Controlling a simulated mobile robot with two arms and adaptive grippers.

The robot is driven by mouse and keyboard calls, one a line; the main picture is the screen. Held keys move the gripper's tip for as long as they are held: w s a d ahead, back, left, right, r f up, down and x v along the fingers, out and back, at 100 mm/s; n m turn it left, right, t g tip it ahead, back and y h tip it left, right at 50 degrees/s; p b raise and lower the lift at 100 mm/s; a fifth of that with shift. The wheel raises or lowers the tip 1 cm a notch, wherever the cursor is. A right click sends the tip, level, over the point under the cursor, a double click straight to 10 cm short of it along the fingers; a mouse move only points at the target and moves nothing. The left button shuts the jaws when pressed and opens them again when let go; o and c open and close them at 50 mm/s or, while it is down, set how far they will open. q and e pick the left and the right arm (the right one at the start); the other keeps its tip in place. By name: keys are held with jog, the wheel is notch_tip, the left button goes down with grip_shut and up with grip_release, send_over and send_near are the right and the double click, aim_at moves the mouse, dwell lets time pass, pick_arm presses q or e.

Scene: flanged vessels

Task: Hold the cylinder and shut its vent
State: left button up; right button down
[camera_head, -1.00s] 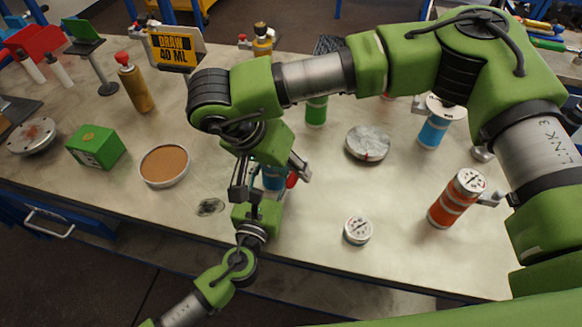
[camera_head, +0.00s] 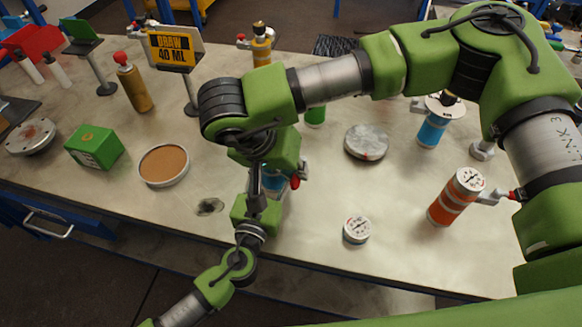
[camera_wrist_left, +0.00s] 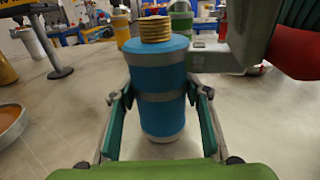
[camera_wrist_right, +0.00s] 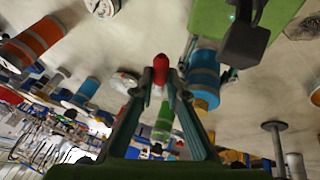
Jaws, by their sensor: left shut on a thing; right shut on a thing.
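The blue cylinder (camera_wrist_left: 160,75) has grey bands and a threaded brass top, and stands upright in the left wrist view. My left gripper (camera_wrist_left: 160,95) is shut on its sides. In the head view the cylinder (camera_head: 274,180) is mostly hidden by my right arm. The vent's red handle (camera_wrist_right: 160,68) sits between the fingertips of my right gripper (camera_wrist_right: 160,78), which is shut on it. The handle shows large at the right of the left wrist view (camera_wrist_left: 298,50), on a grey side fitting (camera_wrist_left: 215,57). I cannot tell the vent's exact position.
On the bench (camera_head: 310,235) are an orange cylinder with a gauge (camera_head: 455,197), a loose gauge (camera_head: 357,230), a grey disc (camera_head: 367,142), another blue cylinder (camera_head: 433,125), a brown-topped dish (camera_head: 163,165) and a green box (camera_head: 94,147). The front middle is mostly clear.

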jog(key=w+d+n+t+y, duration=0.1)
jog(key=d+n+y, duration=0.5)
jog(key=n, duration=0.9)
jog(key=shift+w+n+y, duration=0.2)
jog(key=shift+n+y, duration=0.1)
jog(key=shift+n, duration=0.1)
jog(key=shift+d, duration=0.1)
jog(key=c, duration=2)
grip_release()
jog(key=v, duration=1.2)
jog(key=shift+s+d+f, duration=0.1)
jog(key=shift+s, duration=0.05)
